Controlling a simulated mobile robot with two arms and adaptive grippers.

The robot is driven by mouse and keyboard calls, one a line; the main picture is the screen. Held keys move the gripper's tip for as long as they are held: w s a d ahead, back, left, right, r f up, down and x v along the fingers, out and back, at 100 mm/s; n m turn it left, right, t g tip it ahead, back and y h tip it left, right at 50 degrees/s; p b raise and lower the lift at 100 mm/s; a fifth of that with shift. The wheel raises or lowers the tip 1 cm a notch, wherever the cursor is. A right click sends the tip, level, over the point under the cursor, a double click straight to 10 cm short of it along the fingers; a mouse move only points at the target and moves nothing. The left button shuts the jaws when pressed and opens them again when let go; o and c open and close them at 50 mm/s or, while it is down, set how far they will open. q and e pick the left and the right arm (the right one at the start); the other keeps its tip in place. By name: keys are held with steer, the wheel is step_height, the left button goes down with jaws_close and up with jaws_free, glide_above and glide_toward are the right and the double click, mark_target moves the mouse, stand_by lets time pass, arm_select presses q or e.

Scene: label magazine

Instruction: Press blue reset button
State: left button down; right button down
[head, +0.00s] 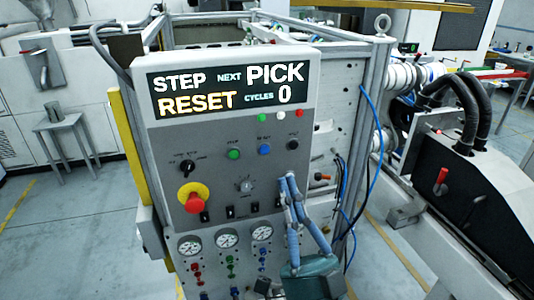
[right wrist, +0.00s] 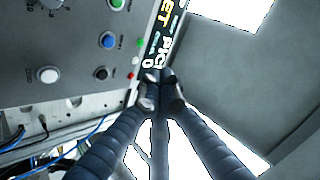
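The blue reset button (head: 264,149) sits on the grey control panel (head: 215,150), between a green button (head: 234,154) and a black one (head: 292,144). It also shows in the right wrist view (right wrist: 107,40), left of the fingertips. My right gripper (head: 287,179) points up in front of the panel's lower right, below and right of the blue button. Its blue-grey fingers converge with tips together, apparently shut, with nothing seen held. The fingertips (right wrist: 159,86) look apart from the button. My left gripper is in no view.
The display (head: 229,90) reads STEP RESET, NEXT PICK, CYCLES 0. A red emergency stop (head: 193,201) on a yellow ring, a black selector and a knob are on the panel. Gauges are below. A blue hose (head: 372,150) hangs along the frame's right. A black machine stands further right.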

mark_target(264, 150)
steer(key=shift+w, duration=0.2)
steer(key=shift+w+a+b, duration=0.4)
steer(key=shift+w+a, duration=0.05)
steer(key=shift+w, duration=0.9)
steer(key=shift+w+a+b, duration=0.4)
steer(key=shift+w+a, duration=0.05)
steer(key=shift+w, duration=0.95)
steer(key=shift+w+a+b, duration=0.4)
steer(key=shift+w+a, duration=0.05)
steer(key=shift+w, duration=0.9)
steer(key=shift+w+a, duration=0.15)
steer(key=shift+w, duration=0.25)
steer(key=shift+w+a+b, duration=0.1)
steer(key=shift+w+b, duration=0.2)
steer(key=shift+s, duration=0.1)
steer(key=shift+s+d+p, duration=0.25)
steer(key=shift+s+p, duration=0.05)
steer(key=shift+s, duration=0.35)
steer(key=shift+s, duration=0.1)
